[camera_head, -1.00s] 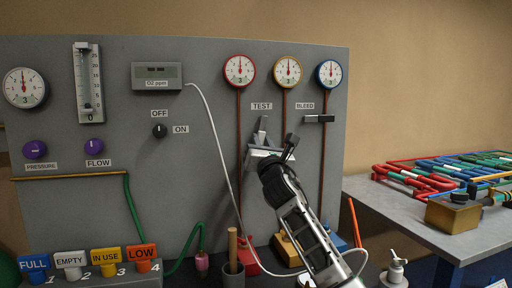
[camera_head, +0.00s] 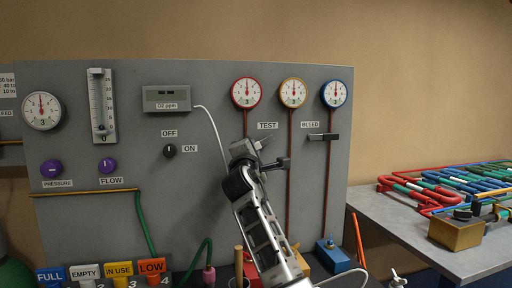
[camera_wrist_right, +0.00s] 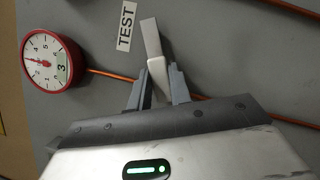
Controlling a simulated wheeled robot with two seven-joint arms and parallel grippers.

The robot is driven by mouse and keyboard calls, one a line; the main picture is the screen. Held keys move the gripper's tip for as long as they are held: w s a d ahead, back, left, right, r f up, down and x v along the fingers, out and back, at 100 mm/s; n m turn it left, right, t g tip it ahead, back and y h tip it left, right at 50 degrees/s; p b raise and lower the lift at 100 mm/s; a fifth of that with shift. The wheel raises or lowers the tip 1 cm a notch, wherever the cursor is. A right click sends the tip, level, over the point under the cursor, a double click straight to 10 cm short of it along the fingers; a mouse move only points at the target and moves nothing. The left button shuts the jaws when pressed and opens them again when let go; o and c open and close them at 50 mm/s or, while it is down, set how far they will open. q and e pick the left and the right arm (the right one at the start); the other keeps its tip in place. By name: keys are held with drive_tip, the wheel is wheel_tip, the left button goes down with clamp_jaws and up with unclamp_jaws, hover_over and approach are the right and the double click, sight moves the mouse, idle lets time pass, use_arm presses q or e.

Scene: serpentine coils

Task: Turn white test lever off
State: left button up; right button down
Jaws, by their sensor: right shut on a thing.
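The white test lever (camera_wrist_right: 151,38) shows in the right wrist view beside the TEST label (camera_wrist_right: 126,26), sticking out past my fingertips. My right gripper (camera_wrist_right: 158,78) has its two grey fingers on either side of the lever's lower part and is shut on it. In the head view my right gripper (camera_head: 258,146) is against the panel just below the TEST label (camera_head: 267,125). There it hides most of the lever and its pivot. My left gripper is in neither view.
The grey panel (camera_head: 215,220) carries the red (camera_head: 246,92), yellow (camera_head: 293,92) and blue (camera_head: 336,93) gauges. A dark BLEED lever (camera_head: 322,136) lies horizontal to the right of my gripper. Coloured coils (camera_head: 440,190) lie on the right table. Cups and blocks stand below the panel.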

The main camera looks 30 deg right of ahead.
use_arm(q)
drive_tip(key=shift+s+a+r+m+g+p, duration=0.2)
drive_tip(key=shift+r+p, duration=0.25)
drive_tip(key=shift+p, duration=0.65)
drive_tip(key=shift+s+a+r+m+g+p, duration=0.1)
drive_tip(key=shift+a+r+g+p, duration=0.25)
drive_tip(key=shift+p, duration=0.75)
use_arm(e)
drive_tip(key=shift+w+a+r+m+g+y, duration=0.15)
drive_tip(key=shift+r+m+g, duration=0.2)
drive_tip(key=shift+m, duration=0.5)
drive_tip(key=shift+s+a+r+m+g+y, duration=0.1)
drive_tip(key=shift+r+m+g, duration=0.15)
drive_tip(key=shift+r+m, duration=0.4)
drive_tip(key=shift+w+a+r+m+g+y, duration=0.15)
drive_tip(key=shift+r+m+g, duration=0.15)
drive_tip(key=shift+m, duration=0.7)
drive_tip(key=shift+s+d, duration=0.1)
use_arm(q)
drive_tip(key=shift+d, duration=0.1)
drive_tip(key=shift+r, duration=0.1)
use_arm(e)
drive_tip(key=c, duration=1.3)
unclamp_jaws()
drive_tip(key=shift+s, duration=0.1)
